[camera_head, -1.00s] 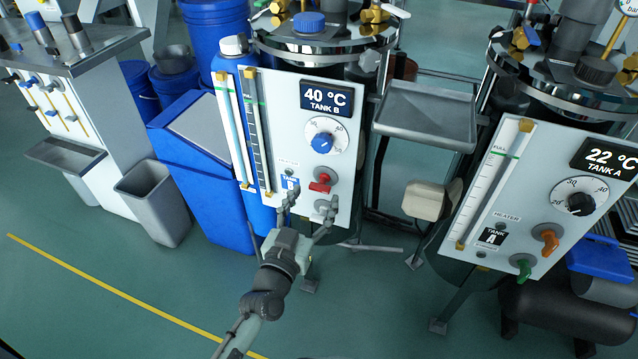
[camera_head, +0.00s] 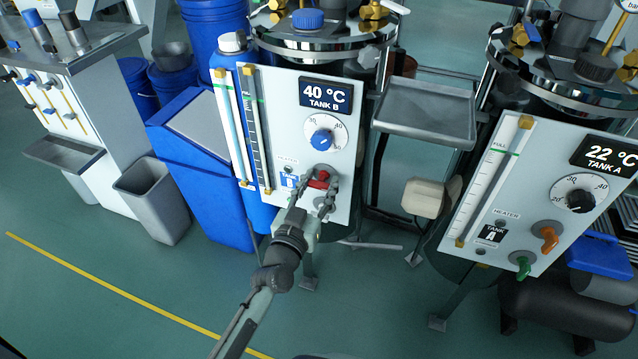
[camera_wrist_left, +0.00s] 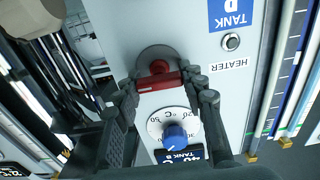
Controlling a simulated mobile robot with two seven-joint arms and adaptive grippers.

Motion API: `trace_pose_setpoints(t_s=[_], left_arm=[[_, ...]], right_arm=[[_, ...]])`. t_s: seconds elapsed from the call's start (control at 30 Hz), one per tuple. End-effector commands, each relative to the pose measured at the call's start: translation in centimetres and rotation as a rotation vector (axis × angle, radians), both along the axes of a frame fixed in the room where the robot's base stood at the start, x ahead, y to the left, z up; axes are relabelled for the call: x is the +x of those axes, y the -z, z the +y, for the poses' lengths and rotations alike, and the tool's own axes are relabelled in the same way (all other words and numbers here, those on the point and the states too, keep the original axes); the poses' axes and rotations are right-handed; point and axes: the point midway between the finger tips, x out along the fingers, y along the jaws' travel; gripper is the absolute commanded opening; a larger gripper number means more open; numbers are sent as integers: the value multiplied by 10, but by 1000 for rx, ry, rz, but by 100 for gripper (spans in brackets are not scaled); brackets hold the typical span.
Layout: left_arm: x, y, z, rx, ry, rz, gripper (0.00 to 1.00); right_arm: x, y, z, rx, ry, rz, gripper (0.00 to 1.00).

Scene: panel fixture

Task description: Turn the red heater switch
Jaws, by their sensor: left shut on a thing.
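The red heater switch (camera_head: 318,181) is on the white front panel (camera_head: 339,214) of Tank B, below the blue temperature knob (camera_head: 321,139). My left gripper (camera_head: 317,186) is at the switch with a finger on each side of it. In the left wrist view the red switch handle (camera_wrist_left: 159,82) lies crosswise between the two fingers of my left gripper (camera_wrist_left: 166,84), which close on its ends. Its round grey base shows behind it. The "HEATER" label (camera_wrist_left: 229,66) is beside it. My right gripper is not in view.
Tank A's panel (camera_head: 517,213) with orange and green valves stands to the right. A grey tray (camera_head: 425,110) sits between the tanks. A blue bin (camera_head: 208,175) and a grey bin (camera_head: 152,200) stand to the left. The floor in front is open.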

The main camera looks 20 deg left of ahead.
Motion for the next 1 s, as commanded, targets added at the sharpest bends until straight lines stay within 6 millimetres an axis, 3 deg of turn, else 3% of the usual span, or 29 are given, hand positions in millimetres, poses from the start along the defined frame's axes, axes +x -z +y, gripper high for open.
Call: trace_pose_setpoints(t_s=[0.47,1.0], left_arm=[[0,-2,1,-99,0,2,11],[0,-1,2,-574,1,19,11]], right_arm=[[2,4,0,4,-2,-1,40],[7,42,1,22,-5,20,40]])
